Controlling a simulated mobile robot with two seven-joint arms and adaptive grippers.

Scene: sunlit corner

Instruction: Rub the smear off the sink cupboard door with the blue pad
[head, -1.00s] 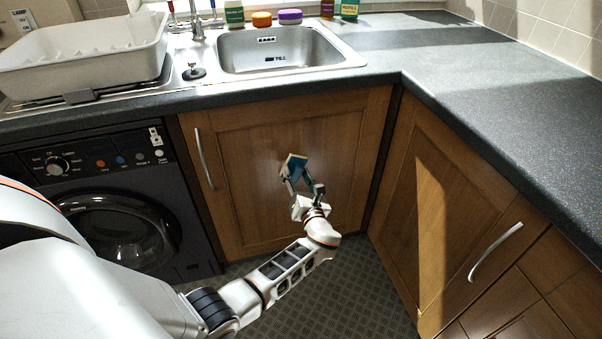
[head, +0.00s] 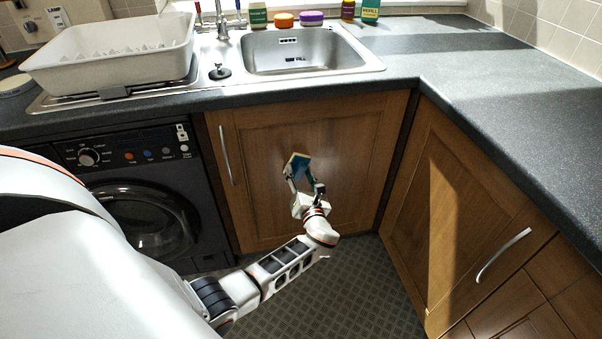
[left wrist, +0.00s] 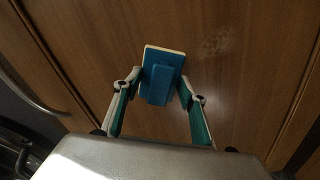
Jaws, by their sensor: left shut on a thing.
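The sink cupboard door (head: 262,215) is brown wood with a curved metal handle on its left side. The blue pad (head: 298,162) has a pale edge and is in front of the middle of the door, tilted. My left gripper (head: 304,179) is shut on the pad. In the left wrist view its fingers (left wrist: 160,84) grip the pad's raised blue back (left wrist: 157,84) from both sides. A faint speckled smear (left wrist: 214,42) shows on the door there, up and right of the pad. I cannot tell if the pad touches the door. My right gripper is out of view.
A black washing machine (head: 150,215) stands left of the door. The sink (head: 305,52) and grey worktop (head: 480,95) are above. Another cupboard door (head: 450,215) angles in on the right. A white dish rack (head: 110,55) sits on the drainer. Floor (head: 340,285) shows below.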

